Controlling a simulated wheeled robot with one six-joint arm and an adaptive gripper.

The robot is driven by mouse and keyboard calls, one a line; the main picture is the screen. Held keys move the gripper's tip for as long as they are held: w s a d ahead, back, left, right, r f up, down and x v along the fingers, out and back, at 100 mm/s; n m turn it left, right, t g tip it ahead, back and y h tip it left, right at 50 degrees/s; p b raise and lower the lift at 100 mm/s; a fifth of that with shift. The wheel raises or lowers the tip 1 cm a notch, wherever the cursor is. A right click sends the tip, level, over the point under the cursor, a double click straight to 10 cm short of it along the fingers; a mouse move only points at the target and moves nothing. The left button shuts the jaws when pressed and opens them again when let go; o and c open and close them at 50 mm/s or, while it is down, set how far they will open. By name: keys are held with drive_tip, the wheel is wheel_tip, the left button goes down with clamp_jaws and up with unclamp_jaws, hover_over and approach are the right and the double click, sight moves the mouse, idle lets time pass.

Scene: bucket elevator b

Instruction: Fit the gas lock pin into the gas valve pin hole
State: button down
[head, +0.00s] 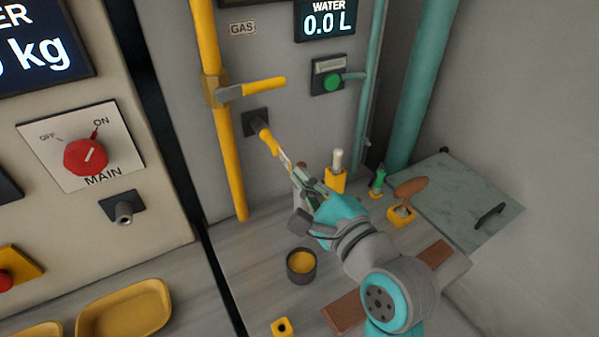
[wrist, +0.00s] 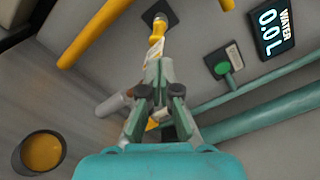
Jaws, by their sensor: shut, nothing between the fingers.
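The yellow gas lock pin (head: 267,140) sticks out of a small dark square plate (head: 252,119) on the grey wall, below the gas valve's yellow lever (head: 262,87). How deep it sits is hidden. In the wrist view the pin (wrist: 156,42) and the dark plate (wrist: 160,13) are straight ahead. A pale strip with yellow marks (wrist: 151,61) lies between the pin and my fingertips. My gripper (head: 297,172) is shut and empty, in line with the pin and just in front of it. I cannot tell whether its tips touch the strip.
A vertical yellow pipe (head: 228,150) runs left of the pin. A dark cup with yellow contents (head: 301,265), a yellow holder with a white peg (head: 335,180), a green peg (head: 378,179) and a brown-handled item (head: 409,187) stand on the counter. Teal pipes (head: 418,90) rise at right.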

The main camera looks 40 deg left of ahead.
drive_tip(key=v, duration=1.2)
drive_tip(key=s+d+f+t+h, duration=0.2)
drive_tip(key=d+f+t+h, duration=0.7)
drive_tip(key=d+f, duration=1.1)
drive_tip(key=s+d+f+n+h, duration=0.5)
drive_tip(key=s+d+f, duration=0.25)
drive_tip(key=s, duration=0.25)
drive_tip(key=s+d+n+h, duration=0.1)
drive_tip(key=s+d+n, duration=0.1)
drive_tip(key=s, duration=0.4)
drive_tip(key=s+d+r+n+g+h, duration=0.1)
drive_tip(key=s+d+n, duration=0.1)
drive_tip(key=s+n, duration=0.2)
drive_tip(key=shift+s+d+n+h, duration=0.3)
drive_tip(key=shift+s, duration=1.45)
